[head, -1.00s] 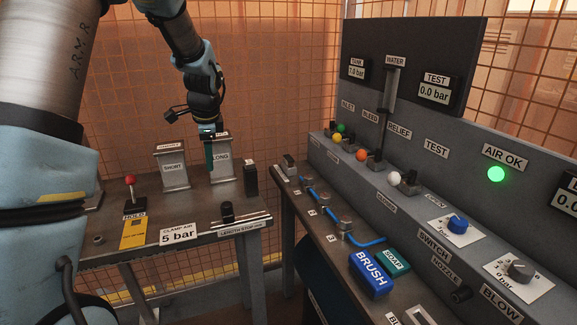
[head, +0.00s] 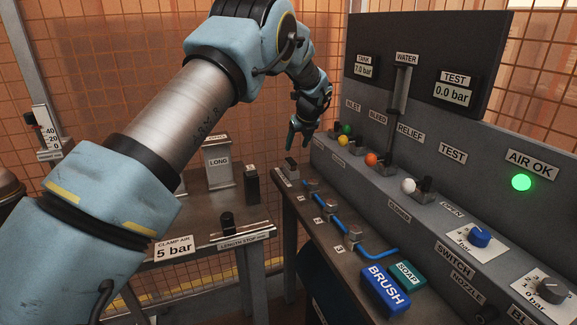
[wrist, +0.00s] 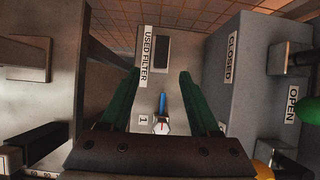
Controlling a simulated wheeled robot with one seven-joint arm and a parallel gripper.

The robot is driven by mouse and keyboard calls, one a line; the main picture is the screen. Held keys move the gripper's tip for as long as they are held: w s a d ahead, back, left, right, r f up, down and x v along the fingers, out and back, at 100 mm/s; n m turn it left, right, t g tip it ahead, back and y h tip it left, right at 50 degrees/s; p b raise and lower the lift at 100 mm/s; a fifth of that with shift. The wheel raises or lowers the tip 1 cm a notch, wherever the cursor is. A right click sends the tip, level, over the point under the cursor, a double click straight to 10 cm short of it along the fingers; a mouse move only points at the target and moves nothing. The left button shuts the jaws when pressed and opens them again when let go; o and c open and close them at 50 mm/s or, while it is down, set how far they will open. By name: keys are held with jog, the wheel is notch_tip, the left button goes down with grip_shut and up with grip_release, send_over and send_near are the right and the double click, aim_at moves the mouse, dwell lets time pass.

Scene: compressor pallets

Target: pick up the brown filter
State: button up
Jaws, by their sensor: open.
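My gripper (head: 300,145) is open and empty above the far end of the valve bench; its green fingers also show in the wrist view (wrist: 160,78). Ahead of the fingertips in the wrist view is a dark rectangular block or opening (wrist: 161,50), beside a USED FILTER label (wrist: 147,55). I cannot tell whether this is the brown filter; no clearly brown filter shows elsewhere.
The grey valve panel (wrist: 238,75) rises close on the right. The LONG block (head: 219,163) stands on the left table. A mesh fence is behind.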

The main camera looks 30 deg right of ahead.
aim_at(291, 161)
jog(key=p+x, duration=0.1)
jog(key=x, duration=0.4)
jog(key=shift+d, duration=0.2)
jog(key=shift+p+x, duration=1.65)
jog(key=shift+x, duration=1.15)
jog(key=shift+a, duration=0.15)
grip_shut()
